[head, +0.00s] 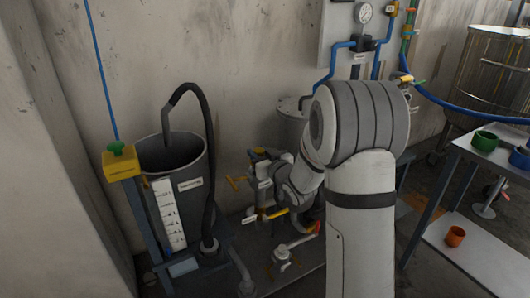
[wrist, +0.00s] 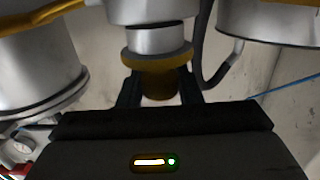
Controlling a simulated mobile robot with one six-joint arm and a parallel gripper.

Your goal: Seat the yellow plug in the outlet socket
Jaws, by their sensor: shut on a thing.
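The yellow plug (wrist: 157,82) shows in the middle of the wrist view, with a wide yellow collar above its darker body. My gripper (wrist: 158,92) is shut on the body, one dark finger on each side. A short grey metal cylinder (wrist: 156,40), which looks like the outlet socket, stands in line directly above the collar. Collar and cylinder meet in the picture; I cannot tell whether the plug is inside it or how deep. In the head view my arm's wrist reaches the pipework left of centre; plug and fingers cannot be made out clearly there.
Large metal cylinders crowd the wrist view at the left (wrist: 40,70) and upper right (wrist: 265,25). In the head view a dark open tank (head: 172,155) with a black hose stands left. A yellow-handled valve (head: 274,214) lies below my wrist. A table (head: 485,150) stands right.

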